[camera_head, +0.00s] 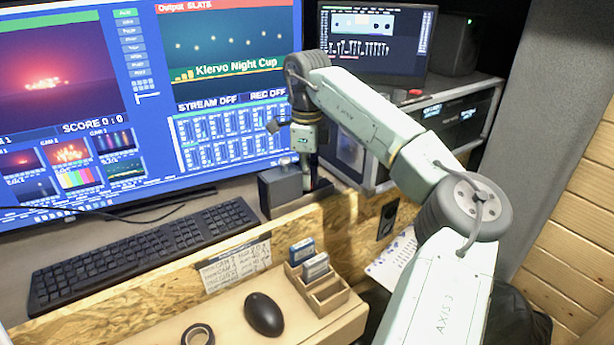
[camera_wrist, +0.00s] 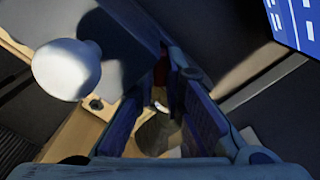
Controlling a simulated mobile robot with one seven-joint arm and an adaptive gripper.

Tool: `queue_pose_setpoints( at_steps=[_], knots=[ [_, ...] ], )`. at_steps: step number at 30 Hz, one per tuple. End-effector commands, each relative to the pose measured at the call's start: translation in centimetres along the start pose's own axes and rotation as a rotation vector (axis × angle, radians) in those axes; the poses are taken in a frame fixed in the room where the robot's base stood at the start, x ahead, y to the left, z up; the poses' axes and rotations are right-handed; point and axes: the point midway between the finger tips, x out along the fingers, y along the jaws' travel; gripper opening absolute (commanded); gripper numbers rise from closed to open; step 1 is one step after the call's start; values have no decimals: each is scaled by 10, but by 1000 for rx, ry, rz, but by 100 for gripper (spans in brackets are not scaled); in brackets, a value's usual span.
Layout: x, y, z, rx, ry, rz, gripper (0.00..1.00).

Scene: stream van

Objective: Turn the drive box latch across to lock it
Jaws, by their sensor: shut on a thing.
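The drive box (camera_head: 281,192) is a grey box on the desk in front of the big monitor. In the wrist view its grey body (camera_wrist: 125,40) fills the upper middle, with a pale round knob (camera_wrist: 67,70) standing out to the left. My gripper (camera_head: 308,182) points down close against the right side of the box. In the wrist view my gripper's two dark blue fingers (camera_wrist: 163,100) are close together around a small part, with a bit of red (camera_wrist: 160,72) between them. This seems to be the latch. The fingers hide most of it, so its angle cannot be told.
The big monitor (camera_head: 240,130) stands close behind my gripper. A metal-edged equipment case (camera_head: 350,160) is just to the right. A wooden ledge (camera_head: 200,265) runs in front, with a mouse (camera_head: 263,314) and a card holder (camera_head: 325,300). A keyboard (camera_head: 140,255) lies left.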

Motion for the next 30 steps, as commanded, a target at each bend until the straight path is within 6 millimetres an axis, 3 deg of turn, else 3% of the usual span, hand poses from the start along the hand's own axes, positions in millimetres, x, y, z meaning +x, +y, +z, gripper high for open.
queue_pose_setpoints(
  at_steps=[8, 9, 18, 30],
  knots=[
    [0, 0, 0, 0, 1, 0, 0],
    [0, 0, 0, 0, 1, 0, 11],
    [0, 0, 0, -1, 0, 1, 30],
    [0, 1, 1, -4, -1, 2, 30]
  ],
)
